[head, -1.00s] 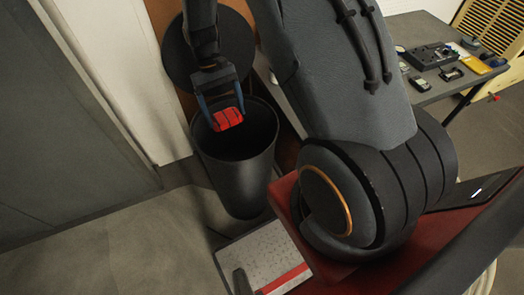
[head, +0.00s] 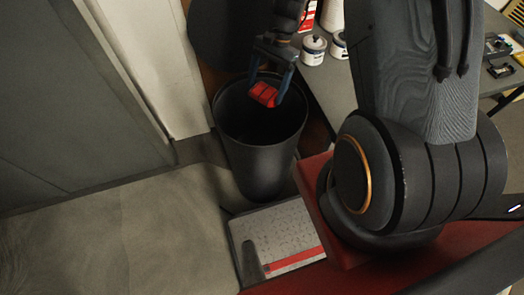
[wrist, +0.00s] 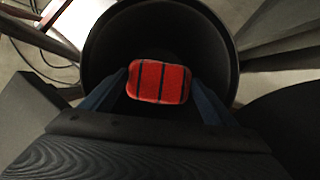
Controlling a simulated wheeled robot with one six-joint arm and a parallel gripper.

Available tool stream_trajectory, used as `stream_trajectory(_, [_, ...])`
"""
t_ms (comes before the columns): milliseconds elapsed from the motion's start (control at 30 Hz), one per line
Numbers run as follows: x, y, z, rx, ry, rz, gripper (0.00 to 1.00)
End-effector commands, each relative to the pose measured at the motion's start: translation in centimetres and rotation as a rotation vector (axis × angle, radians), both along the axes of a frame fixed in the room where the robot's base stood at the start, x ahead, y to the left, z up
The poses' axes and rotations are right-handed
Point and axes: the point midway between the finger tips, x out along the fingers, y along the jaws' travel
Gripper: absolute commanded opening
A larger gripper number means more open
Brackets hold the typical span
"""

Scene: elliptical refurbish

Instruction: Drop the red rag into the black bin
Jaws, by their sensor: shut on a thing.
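The red rag (head: 264,94), a small bundle with dark stripes, is held between the blue fingers of my gripper (head: 270,84). My gripper is shut on it. In the wrist view the rag (wrist: 160,82) sits between the fingertips, with the opening of the black bin (wrist: 103,42) behind it. In the head view the black bin (head: 262,165) stands upright on the floor. The rag appears over the bin's opening, near its far rim. Part of the bin's inside is dark and its bottom cannot be made out.
A grey table (head: 332,83) with white cans (head: 314,48) stands behind, at the upper right. A white wall panel (head: 150,70) is left of the bin. The floor (head: 110,235) at lower left is clear. Cables (wrist: 35,50) show at upper left in the wrist view.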

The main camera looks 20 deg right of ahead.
Motion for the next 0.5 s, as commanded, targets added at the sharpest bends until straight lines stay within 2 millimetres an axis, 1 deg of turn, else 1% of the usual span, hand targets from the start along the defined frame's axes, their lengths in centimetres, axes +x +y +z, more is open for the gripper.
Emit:
stream_trajectory(33, [0.1,0.0,-0.9,0.000,0.000,0.001,0.60])
stream_trajectory(233, [0.1,0.1,-3.1,0.000,0.000,0.004,0.60])
stream_trajectory(333, [0.0,0.2,-3.6,0.001,0.001,0.004,0.60])
stream_trajectory(500, [0.0,0.2,-3.7,0.000,0.000,0.005,0.60])
